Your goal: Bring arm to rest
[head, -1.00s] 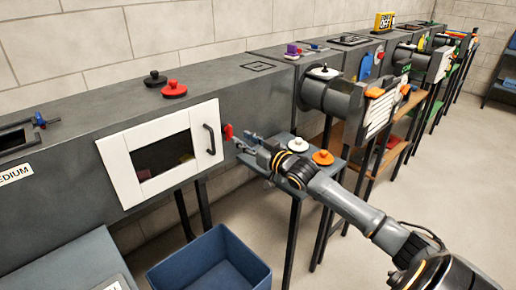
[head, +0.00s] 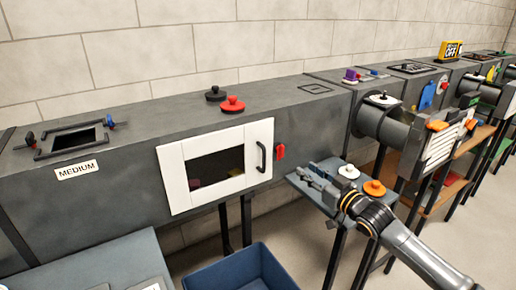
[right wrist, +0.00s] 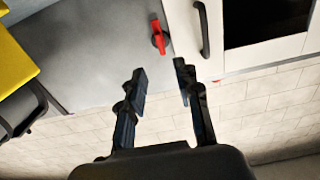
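My right gripper (head: 306,174) is empty, in front of the duct, below and right of the red latch (head: 280,151). In the right wrist view its two fingers (right wrist: 161,72) stand apart with nothing between them. The red latch (right wrist: 159,36) shows beyond the fingertips, not touched. The white-framed door (head: 172,180) with a dark window and black handle (head: 261,157) sits flush in the duct side. Small coloured items behind the window are hard to make out. My left gripper is not in view.
A grey side table (head: 308,187) with a white knob (head: 348,171) and an orange knob (head: 374,188) lies under my right gripper. A blue bin (head: 262,257) stands below the door. Red (head: 232,105) and black (head: 216,94) knobs sit on the duct top.

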